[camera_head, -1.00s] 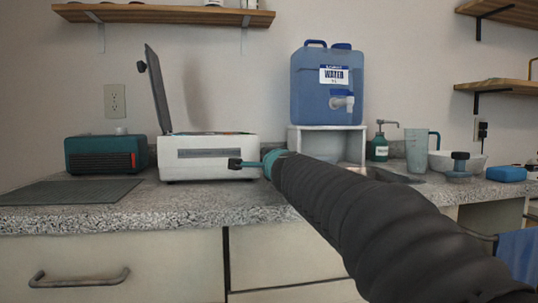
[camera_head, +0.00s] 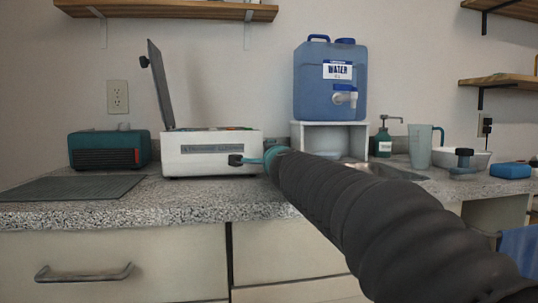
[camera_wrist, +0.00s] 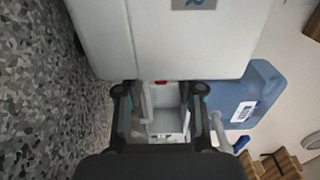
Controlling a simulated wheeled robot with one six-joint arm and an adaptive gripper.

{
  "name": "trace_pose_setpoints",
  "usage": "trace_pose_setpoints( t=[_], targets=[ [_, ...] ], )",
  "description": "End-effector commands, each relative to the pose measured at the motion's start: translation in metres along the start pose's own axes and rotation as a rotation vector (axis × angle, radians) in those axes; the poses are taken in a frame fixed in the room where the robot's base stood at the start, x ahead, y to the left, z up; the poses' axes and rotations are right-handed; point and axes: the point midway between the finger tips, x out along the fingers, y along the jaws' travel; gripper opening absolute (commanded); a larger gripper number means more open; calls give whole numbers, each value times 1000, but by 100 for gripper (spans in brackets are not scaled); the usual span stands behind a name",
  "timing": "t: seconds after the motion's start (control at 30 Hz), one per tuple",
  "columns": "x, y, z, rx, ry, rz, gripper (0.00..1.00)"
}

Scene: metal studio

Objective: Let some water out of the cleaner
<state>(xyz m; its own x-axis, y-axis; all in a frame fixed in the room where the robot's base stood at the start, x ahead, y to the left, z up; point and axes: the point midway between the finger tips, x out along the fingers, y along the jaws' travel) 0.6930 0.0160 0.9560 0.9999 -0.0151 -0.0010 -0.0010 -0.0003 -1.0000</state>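The cleaner (camera_head: 205,163) is a white box with a grey label strip and its dark lid (camera_head: 161,85) raised. It stands on the counter, left of the water jug. My gripper (camera_head: 250,160) is in front of the right end of its front. In the wrist view, my gripper (camera_wrist: 160,95) is open, its two dark fingers apart near the edge of the white cleaner (camera_wrist: 165,45). A small red part (camera_wrist: 160,82) shows at that edge between the fingers. I cannot tell whether the fingers touch anything. No running water is visible.
A blue water jug (camera_head: 320,90) with a white tap stands on a white stand (camera_head: 340,128). A sink (camera_head: 375,170), soap bottle (camera_head: 384,142), clear jug (camera_head: 420,148) and blue sponge (camera_head: 510,170) are to the right. A teal box (camera_head: 90,149) and dark mat (camera_head: 70,188) are left.

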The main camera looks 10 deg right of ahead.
Motion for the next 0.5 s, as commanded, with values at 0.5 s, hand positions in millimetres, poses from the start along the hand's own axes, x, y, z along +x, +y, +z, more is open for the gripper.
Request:
trace_pose_setpoints(
  t=[0.5],
  targets=[
    [-85,-1,0,2,-1,-3,38]
  ],
)
